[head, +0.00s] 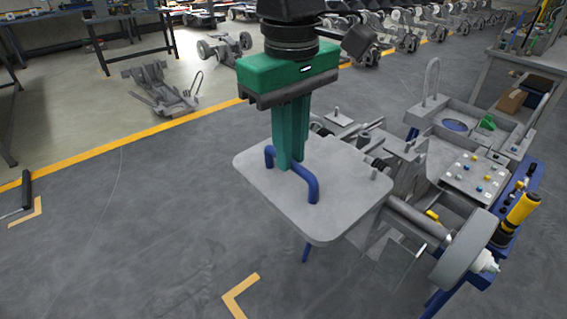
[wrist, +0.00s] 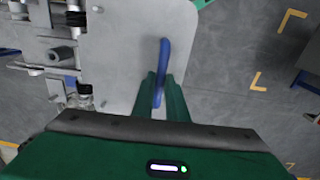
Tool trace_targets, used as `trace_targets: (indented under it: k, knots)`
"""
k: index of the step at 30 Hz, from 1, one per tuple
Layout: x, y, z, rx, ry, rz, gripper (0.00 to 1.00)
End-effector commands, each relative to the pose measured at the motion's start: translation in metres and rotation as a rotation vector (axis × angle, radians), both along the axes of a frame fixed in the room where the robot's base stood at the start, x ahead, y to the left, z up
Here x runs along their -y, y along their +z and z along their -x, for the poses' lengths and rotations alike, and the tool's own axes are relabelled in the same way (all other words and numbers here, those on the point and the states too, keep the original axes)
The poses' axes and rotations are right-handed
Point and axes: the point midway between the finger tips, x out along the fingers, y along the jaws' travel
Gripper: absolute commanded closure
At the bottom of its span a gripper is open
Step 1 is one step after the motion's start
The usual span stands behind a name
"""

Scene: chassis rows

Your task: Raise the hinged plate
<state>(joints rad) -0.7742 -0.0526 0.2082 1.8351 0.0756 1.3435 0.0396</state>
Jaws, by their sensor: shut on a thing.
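The hinged plate (head: 325,205) is a light grey panel with rounded corners, lying roughly flat beside the chassis mechanism in the head view. A blue bar handle (head: 313,190) stands on its top face. My green gripper (head: 288,163) comes down from above and its fingers are shut on the blue handle. In the wrist view the plate (wrist: 118,75) fills the upper middle, and the handle (wrist: 162,60) runs up from between the fingertips (wrist: 162,80). The fingers hide part of the handle.
The chassis station with a grey roller (head: 465,245), a button panel (head: 478,175) and a yellow-handled tool (head: 522,210) stands to the right. A loose chassis (head: 162,90) lies on the floor behind. Dark floor (head: 120,240) at the left is mostly clear.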

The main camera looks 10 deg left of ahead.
Motion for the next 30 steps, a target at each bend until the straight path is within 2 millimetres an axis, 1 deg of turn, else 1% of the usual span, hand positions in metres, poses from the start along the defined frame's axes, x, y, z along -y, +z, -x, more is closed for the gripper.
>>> trace_targets:
  k: [1,12,20,21,26,28,30]
  knots:
    - [0.012,-0.003,-0.01,-0.014,-0.034,0.019,1.0]
    - [0.014,-0.004,-0.028,-0.031,-0.031,0.021,1.0]
    - [0.012,-0.005,-0.032,-0.031,-0.03,0.017,1.0]
    - [0.012,-0.005,-0.033,-0.031,-0.03,0.017,0.69]
    - [0.009,-0.003,-0.029,-0.026,-0.026,0.014,0.69]
    - [0.009,-0.001,-0.025,-0.021,-0.025,0.012,0.69]
    - [0.009,0.002,-0.02,-0.016,-0.024,0.012,0.67]
